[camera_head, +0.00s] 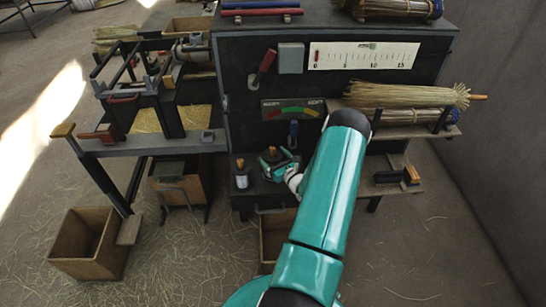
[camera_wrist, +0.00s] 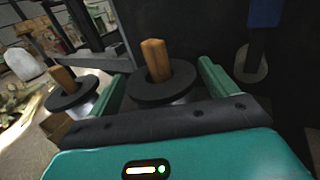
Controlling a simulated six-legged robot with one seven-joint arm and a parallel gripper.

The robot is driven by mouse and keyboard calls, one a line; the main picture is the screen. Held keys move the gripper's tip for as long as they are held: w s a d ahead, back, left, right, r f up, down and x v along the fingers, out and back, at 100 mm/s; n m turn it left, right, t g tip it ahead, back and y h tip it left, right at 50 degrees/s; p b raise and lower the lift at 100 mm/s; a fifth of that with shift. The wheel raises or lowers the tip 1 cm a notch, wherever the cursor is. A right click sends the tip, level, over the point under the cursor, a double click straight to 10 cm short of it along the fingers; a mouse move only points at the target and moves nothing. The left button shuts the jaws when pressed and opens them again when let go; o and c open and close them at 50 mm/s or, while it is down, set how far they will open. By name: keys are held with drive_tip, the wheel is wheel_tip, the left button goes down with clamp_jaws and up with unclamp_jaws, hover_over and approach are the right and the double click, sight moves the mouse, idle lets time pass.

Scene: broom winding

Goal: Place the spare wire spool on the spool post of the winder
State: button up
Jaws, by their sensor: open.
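Two wire spools with black flanges and wooden pegs up through their middles stand at the front of the winder (camera_head: 228,110). The left spool (camera_head: 241,179) has a silvery wound body and stands upright on a low ledge; it also shows in the wrist view (camera_wrist: 72,95). The right spool (camera_wrist: 160,88) is between the fingers of my open gripper (camera_wrist: 160,72), with its wooden peg (camera_wrist: 156,60) sticking up. In the head view my gripper (camera_head: 277,160) hides most of this spool. I cannot tell which spool is the spare, or whether the fingers touch the right one.
A blue-handled lever (camera_head: 293,134) hangs on the dark panel just behind my gripper; it is close on the right in the wrist view (camera_wrist: 257,45). A shelf with straw bundles (camera_head: 400,97) stands to the right. An open wooden box (camera_head: 90,243) sits on the straw-strewn floor at left.

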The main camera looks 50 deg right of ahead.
drive_tip(key=v, duration=1.1)
drive_tip(key=w+a+r+n+y, duration=0.9)
drive_tip(key=a+r, duration=0.1)
drive_tip(key=r, duration=0.1)
drive_tip(key=w+a+r+n+g+y, duration=0.25)
drive_tip(key=a+r+n, duration=0.25)
drive_tip(key=a, duration=0.3)
drive_tip(key=w+a+r+n+g+y, duration=0.1)
drive_tip(key=a+r+n+g+y, duration=0.35)
drive_tip(key=a, duration=0.35)
drive_tip(key=s+a+r+n+g+h, duration=0.1)
drive_tip(key=s+a+r+n+g, duration=0.3)
drive_tip(key=a, duration=0.3)
drive_tip(key=s+a+r+n+g+h, duration=0.1)
drive_tip(key=a+r+n+g, duration=0.2)
drive_tip(key=a+n, duration=0.35)
drive_tip(key=s+a+r+n+t+h, duration=0.2)
drive_tip(key=s+a+r+n+h, duration=0.3)
drive_tip(key=s+r+n+h, duration=0.3)
wheel_tip(320, 180, up, 2)
drive_tip(key=s+n, duration=0.2)
drive_tip(key=shift+s+a+r+n+t, duration=0.2)
drive_tip(key=shift+r+n+t, duration=0.1)
drive_tip(key=shift+n, duration=0.1)
drive_tip(key=shift+c, duration=0.5)
